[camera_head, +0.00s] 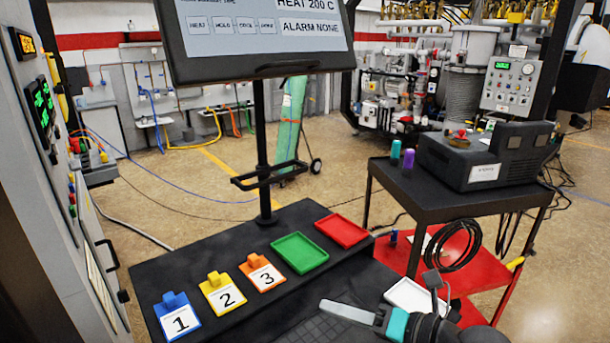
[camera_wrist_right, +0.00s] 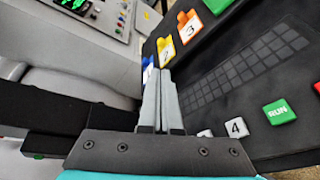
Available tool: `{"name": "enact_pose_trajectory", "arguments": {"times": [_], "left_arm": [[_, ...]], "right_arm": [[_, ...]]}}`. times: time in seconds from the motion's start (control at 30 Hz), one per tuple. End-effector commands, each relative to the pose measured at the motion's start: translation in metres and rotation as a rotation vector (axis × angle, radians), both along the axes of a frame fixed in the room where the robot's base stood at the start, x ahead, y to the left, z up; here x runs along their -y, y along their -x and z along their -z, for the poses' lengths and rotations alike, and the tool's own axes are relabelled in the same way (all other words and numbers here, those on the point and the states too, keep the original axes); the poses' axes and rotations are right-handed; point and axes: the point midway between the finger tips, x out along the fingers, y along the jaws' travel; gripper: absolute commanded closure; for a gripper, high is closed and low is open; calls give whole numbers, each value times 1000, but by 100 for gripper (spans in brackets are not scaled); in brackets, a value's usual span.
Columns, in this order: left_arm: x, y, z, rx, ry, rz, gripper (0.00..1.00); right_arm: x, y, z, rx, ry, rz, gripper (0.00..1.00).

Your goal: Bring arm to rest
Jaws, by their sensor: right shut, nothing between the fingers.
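My right gripper (camera_head: 345,312) reaches in from the lower right of the head view, over the front part of the black console table (camera_head: 160,270). Its long grey fingers are together with nothing between them; they also show shut in the right wrist view (camera_wrist_right: 160,100). The fingers point left, toward the numbered tiles, and are apart from them. My left gripper is in neither view.
On the table stand blue tile 1 (camera_head: 177,316), yellow tile 2 (camera_head: 222,293), orange tile 3 (camera_head: 262,273), a green tray (camera_head: 299,253) and a red tray (camera_head: 342,230). A monitor (camera_head: 255,40) rises behind. A green RUN button (camera_wrist_right: 279,112) lies near the gripper.

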Motion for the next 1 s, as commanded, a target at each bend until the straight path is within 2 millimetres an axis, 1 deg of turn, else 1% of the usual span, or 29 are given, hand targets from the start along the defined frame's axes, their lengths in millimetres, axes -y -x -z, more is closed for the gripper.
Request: {"name": "enact_pose_trajectory", "arguments": {"times": [0.03,0.1,0.17,0.2,0.27,0.33,0.4,0.47,0.5,0.57,0.6,0.67,0.73,0.77,0.8,0.87,0.9,0.97,1.0], "left_arm": [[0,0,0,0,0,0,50],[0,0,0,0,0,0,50],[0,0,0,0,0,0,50],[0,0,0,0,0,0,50],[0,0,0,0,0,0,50],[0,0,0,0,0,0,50],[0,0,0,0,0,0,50],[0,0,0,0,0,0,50],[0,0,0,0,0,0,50],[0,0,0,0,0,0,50],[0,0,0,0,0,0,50],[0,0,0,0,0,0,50],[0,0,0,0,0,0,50],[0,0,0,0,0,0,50],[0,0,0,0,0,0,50],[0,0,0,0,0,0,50],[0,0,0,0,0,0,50],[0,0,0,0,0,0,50],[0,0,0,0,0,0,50]], "right_arm": [[-8,2,-19,19,-122,23,100],[-10,3,-46,43,-294,70,100],[-6,1,-67,57,-435,126,100],[0,0,-80,62,-528,170,100],[12,-2,-95,61,-660,244,100],[31,-5,-107,48,-807,344,100],[54,-8,-111,23,-942,458,100],[75,-10,-109,-9,-1049,566,100],[89,-10,-104,-36,-1114,641,100],[108,-9,-92,-86,-1203,759,100],[121,-7,-81,-126,-1255,842,100],[138,-2,-62,-194,-1323,967,100],[153,8,-35,-286,-1384,1119,100],[159,13,-22,-331,-1404,1183,100],[164,22,-4,-396,-1426,1269,100],[168,37,23,-500,-1444,1396,100],[168,49,41,-576,-1447,1480,100],[166,70,66,-694,-1438,1596,100],[162,84,81,-775,-1424,1666,100]]}}
